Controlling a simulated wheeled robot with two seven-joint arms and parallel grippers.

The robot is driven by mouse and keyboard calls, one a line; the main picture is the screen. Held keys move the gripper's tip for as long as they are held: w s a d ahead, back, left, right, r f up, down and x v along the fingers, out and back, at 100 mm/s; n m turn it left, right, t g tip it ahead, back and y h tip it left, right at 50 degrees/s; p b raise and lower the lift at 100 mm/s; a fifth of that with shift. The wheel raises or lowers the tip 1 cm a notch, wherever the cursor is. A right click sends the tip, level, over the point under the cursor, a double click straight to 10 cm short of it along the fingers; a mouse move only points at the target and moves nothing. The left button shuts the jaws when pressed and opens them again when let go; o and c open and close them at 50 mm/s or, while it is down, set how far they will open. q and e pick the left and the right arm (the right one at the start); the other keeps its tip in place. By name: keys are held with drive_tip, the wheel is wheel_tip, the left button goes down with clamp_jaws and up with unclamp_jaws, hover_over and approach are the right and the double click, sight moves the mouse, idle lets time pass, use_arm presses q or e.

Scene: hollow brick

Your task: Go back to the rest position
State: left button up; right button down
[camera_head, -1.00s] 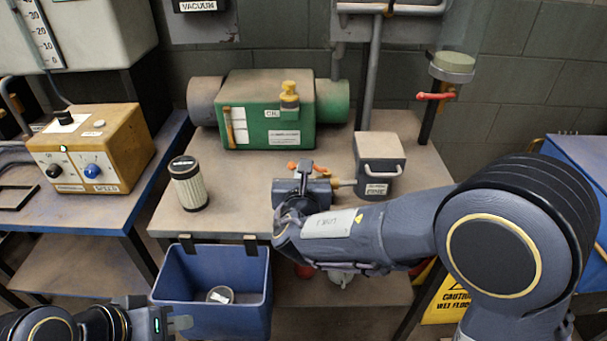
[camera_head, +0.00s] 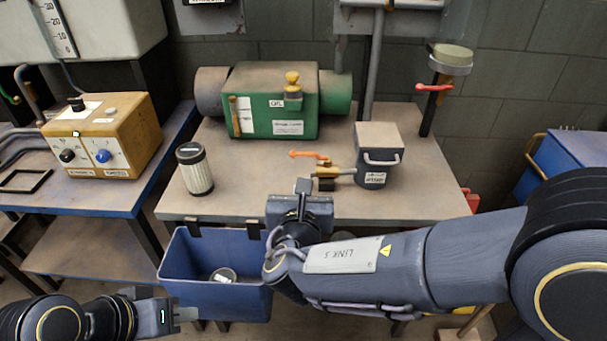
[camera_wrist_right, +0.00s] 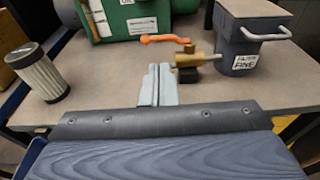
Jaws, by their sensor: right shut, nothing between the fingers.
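My right gripper (camera_wrist_right: 158,84) is shut and empty, its two fingers together in the wrist view. In the head view its fingertips (camera_head: 303,187) are over the bench's front edge, apart from the brass valve (camera_head: 326,172) with its orange lever. My left gripper (camera_head: 186,315) is low at the left, in front of the blue bin (camera_head: 217,295); whether its fingers are apart is unclear. No held object shows at it.
A pleated filter (camera_head: 195,172) stands upright on the bench (camera_head: 240,185), left of my right gripper. A green machine (camera_head: 272,105) and a grey canister (camera_head: 377,155) labelled FINE stand behind. A round piece (camera_head: 223,276) lies in the bin. An orange control box (camera_head: 105,140) is at left.

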drive_tip(key=s+d+m+g+h+p, duration=0.25)
drive_tip(key=s+d+m+g, duration=0.2)
drive_tip(key=d+m, duration=0.5)
drive_tip(key=s+d+m+g+h+p, duration=0.25)
drive_tip(key=s+d+m+g, duration=0.35)
drive_tip(key=d, duration=0.7)
drive_tip(key=s+d+m+g+y+p, duration=0.1)
drive_tip(key=s+d+m+y+p, duration=0.3)
drive_tip(key=s+m, duration=0.45)
drive_tip(key=s+a+r+m+t+y+p, duration=0.1)
drive_tip(key=s+a+r+m+y, duration=0.3)
drive_tip(key=m, duration=0.9)
drive_tip(key=shift+r+y+p, duration=0.4)
drive_tip(key=shift+r+p, duration=0.35)
drive_tip(key=shift+p, duration=0.05)
drive_tip(key=shift+t, duration=0.25)
